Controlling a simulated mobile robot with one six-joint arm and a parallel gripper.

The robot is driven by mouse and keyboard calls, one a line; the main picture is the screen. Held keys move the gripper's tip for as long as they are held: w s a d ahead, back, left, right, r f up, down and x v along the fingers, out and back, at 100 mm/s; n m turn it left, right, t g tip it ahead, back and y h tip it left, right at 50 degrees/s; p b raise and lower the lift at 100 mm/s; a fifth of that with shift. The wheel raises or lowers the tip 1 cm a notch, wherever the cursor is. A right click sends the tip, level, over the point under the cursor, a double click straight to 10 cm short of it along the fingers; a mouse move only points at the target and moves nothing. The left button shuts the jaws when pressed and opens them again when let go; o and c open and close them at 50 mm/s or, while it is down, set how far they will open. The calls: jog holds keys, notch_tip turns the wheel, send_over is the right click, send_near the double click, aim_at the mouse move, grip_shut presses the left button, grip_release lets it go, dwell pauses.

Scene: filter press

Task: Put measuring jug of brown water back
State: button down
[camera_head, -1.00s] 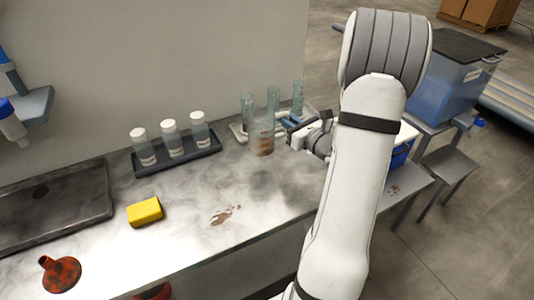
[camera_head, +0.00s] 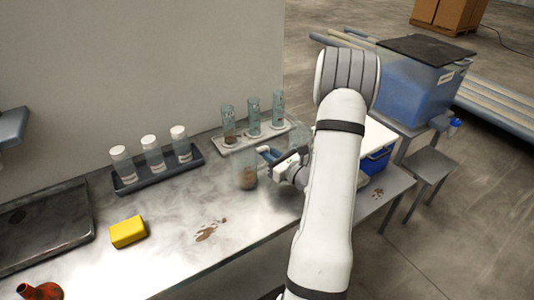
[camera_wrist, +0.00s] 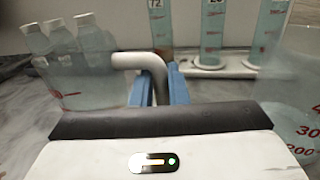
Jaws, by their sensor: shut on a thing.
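The measuring jug of brown water (camera_head: 246,176) is a clear jug with a brown layer low inside, in front of the cylinder rack in the head view. In the wrist view its clear wall with red marks (camera_wrist: 75,85) fills the left side. My gripper (camera_head: 268,155) is at its right side, its blue fingers (camera_wrist: 158,88) shut on the jug's pale handle (camera_wrist: 140,60). I cannot tell whether the jug's base touches the bench. A second clear jug (camera_wrist: 298,90) with red numbers stands at the right in the wrist view; my arm partly hides that area in the head view.
A white rack (camera_head: 240,146) holds three clear measuring cylinders behind the jug. A dark tray (camera_head: 160,176) with three white-capped bottles stands to the left. A yellow sponge (camera_head: 128,232) and a brown stain (camera_head: 207,233) are on the bench (camera_head: 185,262). The bench's front middle is mostly clear.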

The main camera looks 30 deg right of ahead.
jog(key=shift+f, duration=0.15)
jog(key=c, duration=1.4)
grip_release()
jog(key=shift+c, duration=0.2)
